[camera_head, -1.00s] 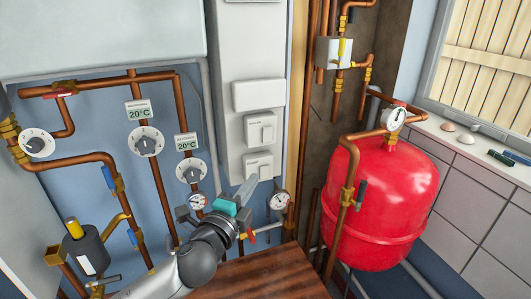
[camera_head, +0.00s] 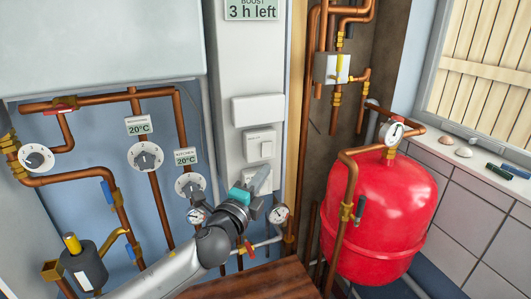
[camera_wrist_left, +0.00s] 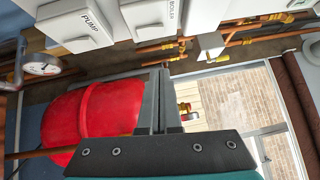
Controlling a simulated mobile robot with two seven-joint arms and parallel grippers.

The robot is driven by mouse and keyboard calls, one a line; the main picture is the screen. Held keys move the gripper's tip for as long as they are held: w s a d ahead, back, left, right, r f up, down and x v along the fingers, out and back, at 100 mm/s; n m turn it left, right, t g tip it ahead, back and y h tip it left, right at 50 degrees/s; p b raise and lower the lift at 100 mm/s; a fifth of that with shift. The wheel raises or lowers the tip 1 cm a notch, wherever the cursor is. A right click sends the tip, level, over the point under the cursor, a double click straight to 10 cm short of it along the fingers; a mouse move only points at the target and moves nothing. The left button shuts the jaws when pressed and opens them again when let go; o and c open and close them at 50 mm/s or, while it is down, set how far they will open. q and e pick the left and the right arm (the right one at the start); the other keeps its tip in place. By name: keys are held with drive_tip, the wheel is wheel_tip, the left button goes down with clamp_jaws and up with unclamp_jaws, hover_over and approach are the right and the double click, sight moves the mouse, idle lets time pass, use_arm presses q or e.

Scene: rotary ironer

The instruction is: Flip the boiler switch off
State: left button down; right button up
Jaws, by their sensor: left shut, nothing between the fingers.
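The boiler switch (camera_head: 260,146) is the upper of two white rocker switches on the pale grey wall panel. In the left wrist view its plate, lettered BOILER (camera_wrist_left: 150,19), shows at the top middle. The pump switch (camera_wrist_left: 75,25) is beside it there; in the head view it is mostly behind my left gripper. My left gripper (camera_head: 262,179), grey fingers on a teal body, is shut and empty, below the boiler switch in the head view. In the left wrist view its closed fingers (camera_wrist_left: 162,75) point toward the panel, apart from the boiler plate. My right gripper is out of view.
A blank white box (camera_head: 258,109) is above the boiler switch, under a display reading 3 h left (camera_head: 252,10). Copper pipes, dials and a gauge (camera_head: 278,213) surround the panel's lower part. A red tank (camera_head: 375,215) stands right. A wooden top (camera_head: 260,282) lies below.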

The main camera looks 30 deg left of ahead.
sight(272, 145)
use_arm(q)
drive_tip(key=shift+w+a+r+p, duration=0.15)
drive_tip(key=shift+w+a, duration=0.4)
drive_tip(key=shift+w, duration=0.75)
drive_tip(key=shift+w+a+r+p, duration=0.15)
drive_tip(key=shift+w+a, duration=0.35)
drive_tip(key=shift+w, duration=0.75)
drive_tip(key=shift+w+a+r+p, duration=0.15)
drive_tip(key=shift+w+a, duration=0.4)
drive_tip(key=shift+w, duration=0.75)
